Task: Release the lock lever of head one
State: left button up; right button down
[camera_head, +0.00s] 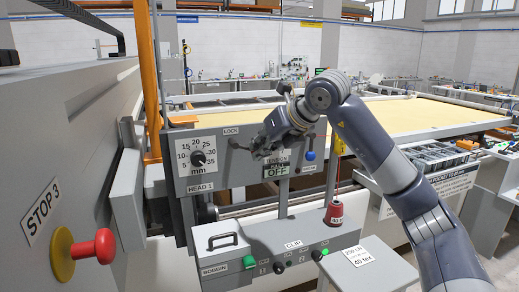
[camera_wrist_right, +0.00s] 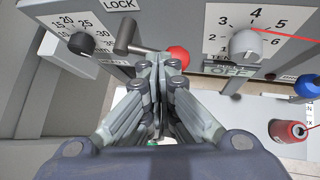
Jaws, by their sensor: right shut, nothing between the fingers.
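The lock lever (camera_wrist_right: 126,38) is a grey hub and rod under the LOCK label in the right wrist view. A red ball knob (camera_wrist_right: 179,56) sits at its right end, and the rod points right and slightly down. My right gripper (camera_wrist_right: 160,64) is shut and empty. Its fingertips appear right at the rod and knob, partly covering them; I cannot tell whether they touch. In the head view my right gripper (camera_head: 262,147) is in front of the head one panel (camera_head: 220,180) and hides most of the lever. My left gripper is not in view.
The mm dial (camera_head: 197,159) is left of the lever. A tension dial (camera_wrist_right: 246,44) and a blue knob (camera_head: 310,156) are to its right. A red thread cone (camera_head: 334,213) stands below right. The bobbin box (camera_head: 225,265) is below, and a red stop button (camera_head: 104,246) is at left.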

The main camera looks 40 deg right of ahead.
pick_arm(q)
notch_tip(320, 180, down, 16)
jog(key=b, duration=1.5)
pick_arm(e)
jog(key=f+m+t+y, duration=0.1)
jog(key=m+y, duration=0.1)
jog(key=a+f+m+t+y, duration=0.1)
jog(key=f+y, duration=0.1)
jog(key=y, duration=0.1)
jog(key=a+f+m+t+y, duration=0.1)
jog(key=m+t+y, duration=0.1)
jog(key=shift+w+a+f+m, duration=0.15)
jog(key=shift+w+a+m, duration=0.05)
jog(key=shift+w+m, duration=0.1)
